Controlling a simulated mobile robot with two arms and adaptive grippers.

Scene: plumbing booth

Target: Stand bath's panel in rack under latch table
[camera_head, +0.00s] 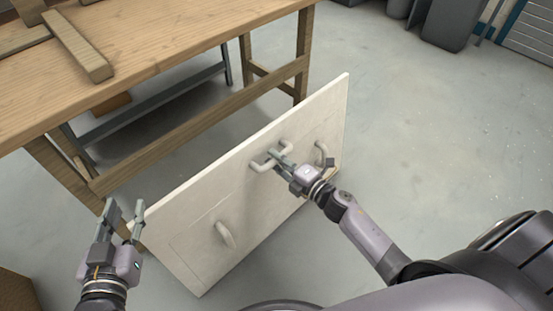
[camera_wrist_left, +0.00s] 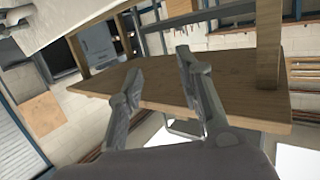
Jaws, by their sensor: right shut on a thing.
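The bath's panel (camera_head: 255,192) is a large off-white board with several curved handles, held tilted in front of the wooden table. My right gripper (camera_head: 276,158) is shut on one of the handles (camera_head: 265,165), on the upper right part of the panel. My left gripper (camera_head: 126,215) is open and empty, just beside the panel's left end; I cannot tell whether it touches. The left wrist view shows its two fingers (camera_wrist_left: 158,75) apart with nothing between them, and part of a pale board (camera_wrist_left: 70,22) at upper left.
The wooden table (camera_head: 150,45) stands behind the panel, with wooden pieces (camera_head: 75,45) on its top and a grey rail (camera_head: 150,105) beneath it. Grey bins (camera_head: 450,20) stand at the far right back. The floor right of the table is clear.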

